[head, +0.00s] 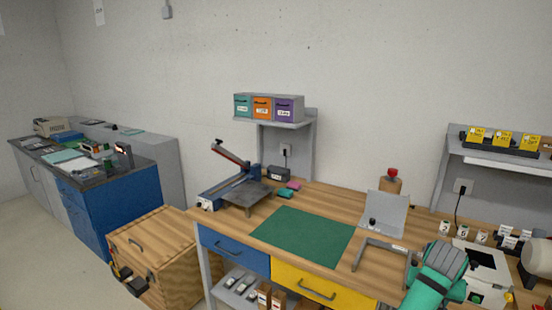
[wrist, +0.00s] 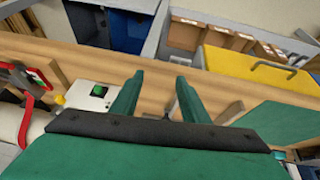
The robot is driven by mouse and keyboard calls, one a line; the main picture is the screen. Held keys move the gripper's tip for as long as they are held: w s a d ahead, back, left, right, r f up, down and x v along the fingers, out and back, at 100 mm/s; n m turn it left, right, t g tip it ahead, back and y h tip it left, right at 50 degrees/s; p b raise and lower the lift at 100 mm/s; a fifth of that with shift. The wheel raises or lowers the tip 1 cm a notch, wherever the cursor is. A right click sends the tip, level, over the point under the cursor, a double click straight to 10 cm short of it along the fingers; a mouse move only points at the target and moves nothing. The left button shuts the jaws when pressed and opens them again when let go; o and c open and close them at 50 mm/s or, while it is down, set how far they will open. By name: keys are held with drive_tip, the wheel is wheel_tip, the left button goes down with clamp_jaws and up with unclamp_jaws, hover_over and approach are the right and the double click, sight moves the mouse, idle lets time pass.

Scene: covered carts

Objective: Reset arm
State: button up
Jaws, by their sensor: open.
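My gripper (wrist: 158,88) shows in the wrist view with its two green fingers apart and nothing between them. Past the fingertips I see the wooden bench edge and an open compartment below it. In the head view my green and grey arm end (head: 436,276) is at the lower right, over the front right part of the wooden workbench (head: 222,224). Its fingertips cannot be made out there.
A green mat (head: 300,237) lies on the bench beside a grey angled stand (head: 383,214). A white box with a green button (wrist: 97,92) is left of the fingers. A yellow drawer (head: 320,286) is below the bench top. The mat is clear.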

drive_tip(key=s+a+f+n+t+h, duration=0.1)
drive_tip(key=s+a+f, duration=0.2)
drive_tip(key=f, duration=0.5)
drive_tip(key=s+a+f+n+t+h, duration=0.1)
drive_tip(key=s+a+f, duration=0.2)
drive_tip(key=f, duration=0.4)
drive_tip(key=s+a+f+n+t+h, duration=0.1)
drive_tip(key=s+a+f, duration=0.2)
drive_tip(key=f, duration=0.5)
drive_tip(key=s+a+f+n+t, duration=0.1)
drive_tip(key=s+a+f+t, duration=0.1)
drive_tip(key=s+a+f, duration=0.35)
drive_tip(key=s+a+r+n+t+y, duration=0.1)
drive_tip(key=s+a+r+t+y, duration=0.1)
drive_tip(key=s+a, duration=0.6)
drive_tip(key=s+a+r+n+t+y, duration=0.1)
drive_tip(key=s+a+t, duration=0.1)
drive_tip(key=s+a, duration=0.6)
drive_tip(key=s+a+r+t+y, duration=0.2)
drive_tip(key=s+a+r+y, duration=0.1)
drive_tip(key=s+a+r, duration=0.9)
drive_tip(key=shift+s+r+t, duration=0.3)
drive_tip(key=shift+s+r, duration=0.55)
drive_tip(key=shift+s, duration=0.1)
drive_tip(key=shift+a, duration=0.1)
